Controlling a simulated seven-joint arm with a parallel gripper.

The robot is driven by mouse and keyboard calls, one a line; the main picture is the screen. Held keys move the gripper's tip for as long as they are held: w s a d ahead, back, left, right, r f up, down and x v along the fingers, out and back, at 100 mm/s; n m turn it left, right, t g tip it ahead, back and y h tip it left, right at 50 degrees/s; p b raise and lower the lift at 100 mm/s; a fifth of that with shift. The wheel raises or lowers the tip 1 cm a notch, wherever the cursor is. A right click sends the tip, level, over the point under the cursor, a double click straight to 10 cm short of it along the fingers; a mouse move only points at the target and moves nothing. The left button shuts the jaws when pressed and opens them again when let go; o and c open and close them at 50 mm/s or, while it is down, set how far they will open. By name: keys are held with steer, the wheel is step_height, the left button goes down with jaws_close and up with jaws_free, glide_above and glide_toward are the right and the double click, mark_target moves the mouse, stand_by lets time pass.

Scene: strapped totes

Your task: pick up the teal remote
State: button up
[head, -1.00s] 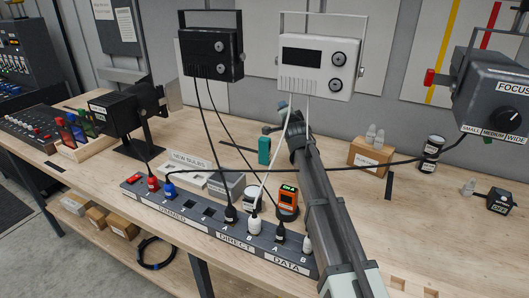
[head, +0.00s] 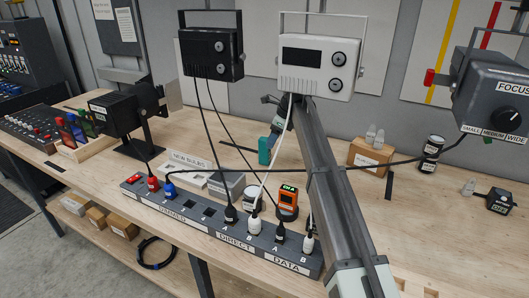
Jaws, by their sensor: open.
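The teal remote (head: 264,152) stands upright on the wooden bench, towards the back and just left of my arm, in the head view. Part of my wrist is hidden behind the arm and the white hanging lamp.
A long power strip (head: 190,215) with plugs runs along the bench front. An orange meter (head: 288,198) stands behind it. Cables from the black lamp (head: 210,50) and white lamp (head: 317,60) hang near my arm. A cardboard box (head: 368,158) stands right of it.

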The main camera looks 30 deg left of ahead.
mark_target(265, 148)
steer(key=shift+m, duration=0.3)
steer(key=shift+a+r+x, duration=0.1)
steer(key=shift+a+x, duration=0.1)
steer(key=shift+x, duration=0.95)
steer(key=shift+a+r+x, duration=0.1)
steer(key=shift+a+x, duration=0.15)
steer(key=shift+x, duration=0.9)
steer(key=shift+a+r+x, duration=0.1)
steer(key=shift+a+x, duration=0.1)
steer(key=shift+x, duration=1)
steer(key=shift+s, duration=0.15)
steer(key=shift+c, duration=0.2)
steer(key=c, duration=1.1)
